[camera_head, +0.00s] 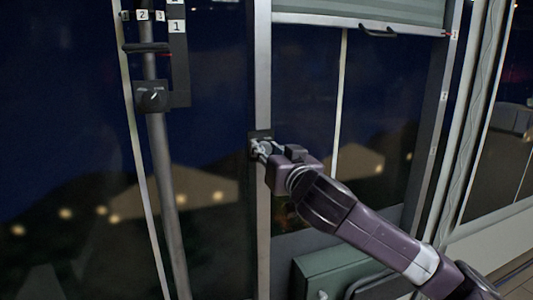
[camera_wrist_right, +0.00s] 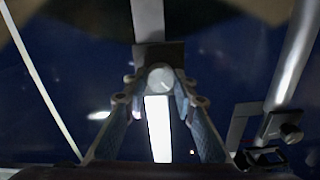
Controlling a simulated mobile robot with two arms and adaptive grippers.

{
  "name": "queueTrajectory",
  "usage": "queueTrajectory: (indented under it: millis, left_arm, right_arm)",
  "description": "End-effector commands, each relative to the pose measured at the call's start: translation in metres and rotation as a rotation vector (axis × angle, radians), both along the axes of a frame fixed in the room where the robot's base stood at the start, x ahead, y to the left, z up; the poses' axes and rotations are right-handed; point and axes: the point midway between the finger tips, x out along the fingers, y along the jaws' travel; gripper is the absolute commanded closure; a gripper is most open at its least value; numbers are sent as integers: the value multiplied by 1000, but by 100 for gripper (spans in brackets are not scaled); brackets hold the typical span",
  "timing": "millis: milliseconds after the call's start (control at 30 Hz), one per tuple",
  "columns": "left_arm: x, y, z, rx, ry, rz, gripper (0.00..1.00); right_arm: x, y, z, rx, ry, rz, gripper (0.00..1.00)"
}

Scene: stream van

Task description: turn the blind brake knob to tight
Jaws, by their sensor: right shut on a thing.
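The blind brake knob (camera_wrist_right: 160,79) is a round grey knob on a dark plate on the window post, between my fingers in the right wrist view. In the head view the dark plate (camera_head: 259,136) shows at mid-height on the post, and the knob is mostly hidden by my gripper. My right gripper (camera_head: 258,149) reaches it from the lower right and is shut on it; its two fingers (camera_wrist_right: 160,98) also show in the wrist view. The knob's markings are too small or hidden to read. My left gripper is not in view.
The grey-green blind (camera_head: 345,10) with a dark handle (camera_head: 378,33) is at the top of the right window. A pole at left carries a black dial box (camera_head: 152,96) and numbered tags. A green box (camera_head: 335,270) stands below the window.

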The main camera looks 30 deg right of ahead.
Motion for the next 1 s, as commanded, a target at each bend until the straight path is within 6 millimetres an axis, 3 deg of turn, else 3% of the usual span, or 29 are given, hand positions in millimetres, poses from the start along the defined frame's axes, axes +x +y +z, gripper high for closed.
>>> queueTrajectory:
  millis: [433,1000]
  left_arm:
    - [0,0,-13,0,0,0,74]
    - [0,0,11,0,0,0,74]
  right_arm:
    - [0,0,-2,398,-93,1,99]
    - [0,-2,-1,924,-216,-3,99]
